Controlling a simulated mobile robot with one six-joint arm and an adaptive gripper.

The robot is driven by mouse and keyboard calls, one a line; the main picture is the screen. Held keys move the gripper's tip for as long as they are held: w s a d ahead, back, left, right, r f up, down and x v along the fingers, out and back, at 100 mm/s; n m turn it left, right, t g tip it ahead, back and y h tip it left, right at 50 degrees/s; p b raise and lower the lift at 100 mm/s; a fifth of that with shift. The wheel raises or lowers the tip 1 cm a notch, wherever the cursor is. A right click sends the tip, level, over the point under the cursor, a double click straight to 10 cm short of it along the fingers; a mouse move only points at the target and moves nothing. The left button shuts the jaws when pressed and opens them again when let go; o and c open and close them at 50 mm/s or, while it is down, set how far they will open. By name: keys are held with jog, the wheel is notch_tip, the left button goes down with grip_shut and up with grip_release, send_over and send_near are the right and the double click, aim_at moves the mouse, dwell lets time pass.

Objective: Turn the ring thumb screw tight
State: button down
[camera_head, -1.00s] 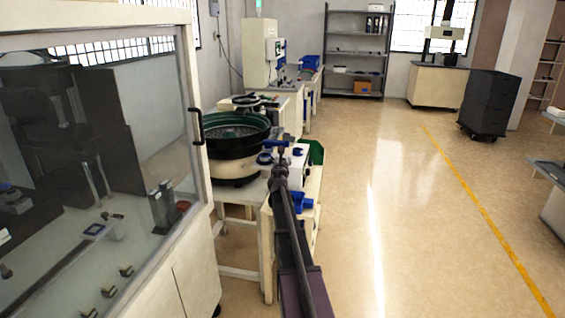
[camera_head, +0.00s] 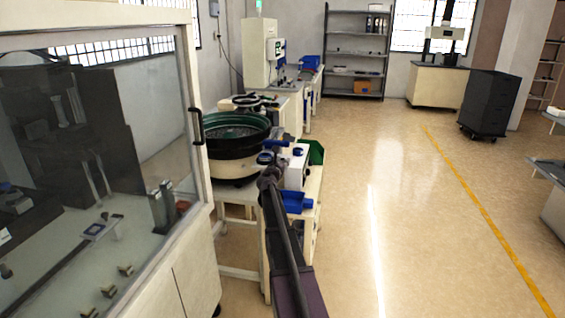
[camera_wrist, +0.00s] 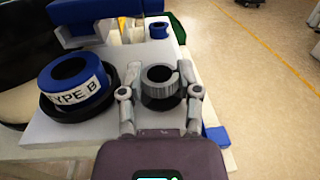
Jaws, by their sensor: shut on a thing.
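The ring thumb screw (camera_wrist: 160,92) is a grey, open-topped ring with a dark hollow, upright in a dark round base in the wrist view. My gripper (camera_wrist: 160,73) is shut on it, one finger on its left side and one on its right. The underside of the screw and its thread are hidden. In the head view my gripper (camera_head: 268,176) is at the feeder stand, small and dark, and the screw cannot be made out there.
A blue ring marked TYPE B (camera_wrist: 77,86) stands on a black base close to my left finger. A blue bar (camera_wrist: 105,18) lies beyond the screw. The bowl feeder (camera_head: 225,145) stands behind left.

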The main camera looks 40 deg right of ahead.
jog(key=shift+m+g+h, duration=0.3)
jog(key=shift+m+g, duration=0.1)
jog(key=shift+g, duration=0.2)
jog(key=c, duration=0.6)
grip_release()
jog(key=v, duration=1.2)
